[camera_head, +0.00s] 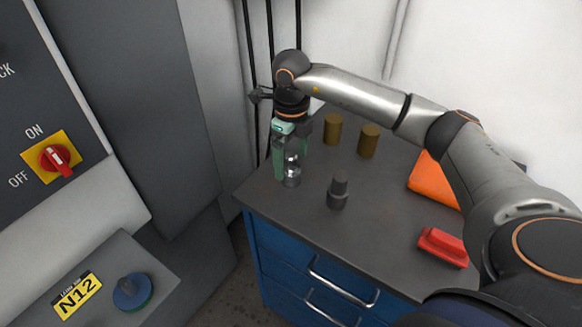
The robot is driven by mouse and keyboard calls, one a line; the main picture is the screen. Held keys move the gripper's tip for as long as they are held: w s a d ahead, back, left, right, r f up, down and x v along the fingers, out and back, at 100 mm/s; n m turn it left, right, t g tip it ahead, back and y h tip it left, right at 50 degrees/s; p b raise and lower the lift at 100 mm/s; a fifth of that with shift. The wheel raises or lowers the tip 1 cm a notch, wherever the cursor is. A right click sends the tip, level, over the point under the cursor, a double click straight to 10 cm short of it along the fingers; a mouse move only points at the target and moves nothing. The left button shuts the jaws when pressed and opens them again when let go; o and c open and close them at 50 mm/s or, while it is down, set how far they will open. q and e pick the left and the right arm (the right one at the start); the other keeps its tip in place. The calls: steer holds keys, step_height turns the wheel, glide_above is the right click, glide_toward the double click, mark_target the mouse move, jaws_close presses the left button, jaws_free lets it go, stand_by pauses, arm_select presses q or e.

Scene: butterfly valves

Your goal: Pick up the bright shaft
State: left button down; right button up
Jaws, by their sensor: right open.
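A shiny, bright shaft (292,174) stands upright near the left edge of the grey bench top. My right gripper (288,158) points down over it, with its greenish fingers open around or just beside the shaft. I cannot tell whether the fingers touch it. The gripper hides part of the shaft's upper end. A dull grey stepped shaft (338,192) stands upright a little to the right. My left gripper is not in view.
Two brass-brown cylinders (333,129) (368,141) stand behind on the bench (300,213). An orange item (433,180) and a red block (443,246) lie to the right. Blue drawers (310,272) are below. A panel with a red switch (56,159) is at left.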

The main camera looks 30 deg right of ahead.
mark_target(291, 170)
step_height(291, 170, down, 5)
steer(key=shift+w+r+p, duration=0.1)
steer(key=shift+w+p, duration=0.05)
steer(key=shift+p, duration=0.25)
jaws_close()
stand_by(0.5)
steer(key=shift+w+r, duration=0.1)
steer(key=shift+r, duration=0.05)
stand_by(0.3)
